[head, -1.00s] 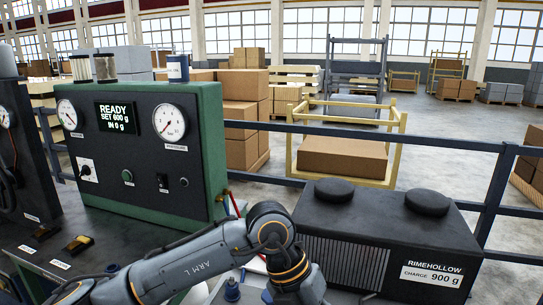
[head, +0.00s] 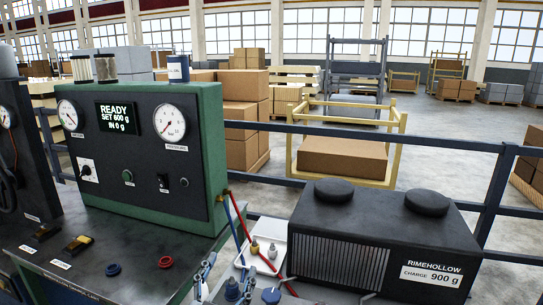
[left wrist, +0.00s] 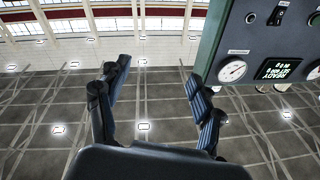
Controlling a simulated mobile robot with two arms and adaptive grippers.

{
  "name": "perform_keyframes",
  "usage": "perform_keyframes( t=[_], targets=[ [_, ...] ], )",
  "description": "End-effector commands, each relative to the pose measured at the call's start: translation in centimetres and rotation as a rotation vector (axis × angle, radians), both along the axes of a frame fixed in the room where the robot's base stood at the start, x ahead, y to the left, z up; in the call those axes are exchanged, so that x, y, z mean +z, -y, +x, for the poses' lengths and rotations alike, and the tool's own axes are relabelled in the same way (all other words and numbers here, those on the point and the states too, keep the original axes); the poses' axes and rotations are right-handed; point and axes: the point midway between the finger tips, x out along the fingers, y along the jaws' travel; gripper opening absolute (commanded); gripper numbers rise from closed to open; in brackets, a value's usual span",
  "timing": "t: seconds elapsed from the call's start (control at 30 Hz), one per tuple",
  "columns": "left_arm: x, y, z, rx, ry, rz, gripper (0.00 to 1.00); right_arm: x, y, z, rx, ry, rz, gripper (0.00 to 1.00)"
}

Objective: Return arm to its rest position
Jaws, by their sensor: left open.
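My left gripper (left wrist: 158,75) shows in the left wrist view with its two dark fingers spread apart. Nothing is between them. In the head view, no left gripper or left arm can be clearly made out over the trolley. The console (head: 145,185) stands at the left, its display reading READY, SET 600 g, IN 0 g. My right gripper is in neither view.
A black RIMEHOLLOW unit (head: 335,235) marked 900 g stands at the right. Blue hose fittings (head: 205,270), a red hose and a white tray (head: 262,240) lie between it and the console. Blue railing (head: 450,150) runs behind.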

Motion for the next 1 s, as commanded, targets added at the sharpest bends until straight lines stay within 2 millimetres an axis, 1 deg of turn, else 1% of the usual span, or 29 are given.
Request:
perform_keyframes(
  t=[0.03, 0.07, 0.1, 0.13, 0.17, 0.2, 0.27, 0.3, 0.33, 0.4, 0.53, 0.7, 0.77, 0.8, 0.9, 0.97, 1.0],
  targets=[
    [-3.5, -2.0, -0.7, 0.054, -0.133, -0.013, 0.67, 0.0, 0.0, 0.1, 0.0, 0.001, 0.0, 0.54],
    [-5.5, -3.1, -1.3, 0.083, -0.21, -0.015, 0.67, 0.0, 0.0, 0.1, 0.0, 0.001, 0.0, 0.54],
    [-8.1, -4.4, -2.2, 0.117, -0.313, -0.018, 0.67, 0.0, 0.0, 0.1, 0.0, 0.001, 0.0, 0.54],
    [-10.0, -5.4, -3.1, 0.14, -0.388, -0.02, 0.67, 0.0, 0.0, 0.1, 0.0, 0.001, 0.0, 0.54],
    [-11.9, -6.3, -4.2, 0.16, -0.465, -0.018, 0.67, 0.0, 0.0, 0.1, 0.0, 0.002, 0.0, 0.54],
    [-14.3, -7.3, -5.8, 0.183, -0.566, -0.016, 0.67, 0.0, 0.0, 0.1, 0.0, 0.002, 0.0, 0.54],
    [-17.3, -8.6, -8.3, 0.209, -0.704, -0.01, 0.67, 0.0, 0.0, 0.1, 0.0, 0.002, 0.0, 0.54],
    [-19.0, -9.3, -10.0, 0.221, -0.787, -0.005, 0.67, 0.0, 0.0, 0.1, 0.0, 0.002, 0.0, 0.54],
    [-20.1, -9.7, -11.2, 0.228, -0.844, 0.0, 0.67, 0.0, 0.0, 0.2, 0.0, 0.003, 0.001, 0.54],
    [-22.2, -10.4, -13.9, 0.236, -0.961, 0.008, 0.67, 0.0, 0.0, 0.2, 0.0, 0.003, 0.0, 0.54],
    [-24.9, -11.4, -18.6, 0.24, -1.141, 0.026, 0.67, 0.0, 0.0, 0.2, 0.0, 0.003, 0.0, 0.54],
    [-27.0, -12.2, -24.0, 0.228, -1.333, 0.047, 0.67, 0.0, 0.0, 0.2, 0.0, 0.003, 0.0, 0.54],
    [-27.5, -12.4, -25.9, 0.223, -1.397, 0.053, 0.67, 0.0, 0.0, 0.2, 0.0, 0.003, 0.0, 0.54],
    [-27.8, -12.5, -27.2, 0.217, -1.439, 0.059, 0.67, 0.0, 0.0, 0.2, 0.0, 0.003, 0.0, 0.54],
    [-30.6, -12.3, -26.1, 0.217, -1.444, 0.062, 0.67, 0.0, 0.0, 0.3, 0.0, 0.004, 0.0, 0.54],
    [-32.2, -12.3, -25.7, 0.217, -1.449, 0.063, 0.67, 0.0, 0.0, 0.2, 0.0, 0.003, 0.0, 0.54],
    [-33.4, -12.2, -25.5, 0.217, -1.453, 0.064, 0.67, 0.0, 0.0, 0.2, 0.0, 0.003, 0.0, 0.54]
  ],
)
